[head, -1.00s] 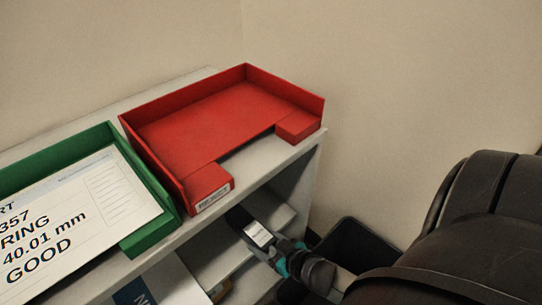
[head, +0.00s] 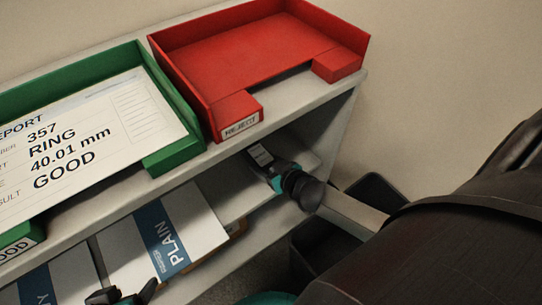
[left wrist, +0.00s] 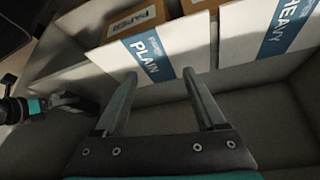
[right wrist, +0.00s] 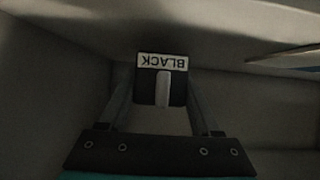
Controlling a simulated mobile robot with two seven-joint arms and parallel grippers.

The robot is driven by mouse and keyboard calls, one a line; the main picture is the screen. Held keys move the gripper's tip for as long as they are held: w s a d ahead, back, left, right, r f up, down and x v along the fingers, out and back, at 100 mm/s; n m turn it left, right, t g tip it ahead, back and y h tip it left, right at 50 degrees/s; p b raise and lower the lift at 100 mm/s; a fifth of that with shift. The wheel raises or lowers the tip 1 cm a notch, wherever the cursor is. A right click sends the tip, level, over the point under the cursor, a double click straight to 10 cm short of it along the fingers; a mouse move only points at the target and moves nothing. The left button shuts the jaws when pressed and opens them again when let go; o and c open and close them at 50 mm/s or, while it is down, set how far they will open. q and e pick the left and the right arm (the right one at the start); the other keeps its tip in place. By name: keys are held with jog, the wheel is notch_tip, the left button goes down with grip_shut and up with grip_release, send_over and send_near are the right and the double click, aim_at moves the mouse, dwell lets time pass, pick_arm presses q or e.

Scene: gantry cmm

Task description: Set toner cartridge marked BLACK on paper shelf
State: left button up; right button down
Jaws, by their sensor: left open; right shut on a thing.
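The toner cartridge marked BLACK (right wrist: 162,80) is a dark block with a white label, between the fingers of my right gripper (right wrist: 160,95), which is shut on it. In the head view the right gripper (head: 272,170) reaches into the shelf space under the red tray, and the cartridge (head: 260,155) shows at its tip. I cannot tell whether the cartridge touches the shelf board. The paper shelf (head: 225,190) is the lower board, holding paper packs. My left gripper (left wrist: 160,95) is open and empty in front of the PLAIN pack; its tip shows at the bottom of the head view (head: 122,297).
On top stand a red reject tray (head: 235,50) and a green tray (head: 175,150) with a report sheet. A dark bin (head: 375,195) stands right of the shelf.

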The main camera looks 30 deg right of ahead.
aim_at(259, 158)
jog(key=shift+w+a+f+b, duration=0.1)
jog(key=shift+w+b, duration=0.35)
jog(key=shift+w, duration=0.95)
jog(key=shift+w+f, duration=0.1)
jog(key=shift+f, duration=0.1)
jog(key=shift+f+b, duration=0.6)
jog(key=shift+b, duration=0.05)
pick_arm(q)
jog(key=w+d+t+h, duration=0.3)
jog(key=w+d+t, duration=0.1)
jog(key=d+t, duration=0.1)
jog(key=shift+w+d+t+b, duration=0.2)
jog(key=shift+d+t+b, duration=0.15)
jog(key=shift+d, duration=0.55)
pick_arm(e)
jog(key=shift+f, duration=0.5)
pick_arm(q)
jog(key=shift+r, duration=0.1)
pick_arm(e)
jog(key=shift+c, duration=1.8)
grip_release()
jog(key=o, duration=0.4)
jog(key=shift+c, duration=0.2)
jog(key=shift+f, duration=0.1)
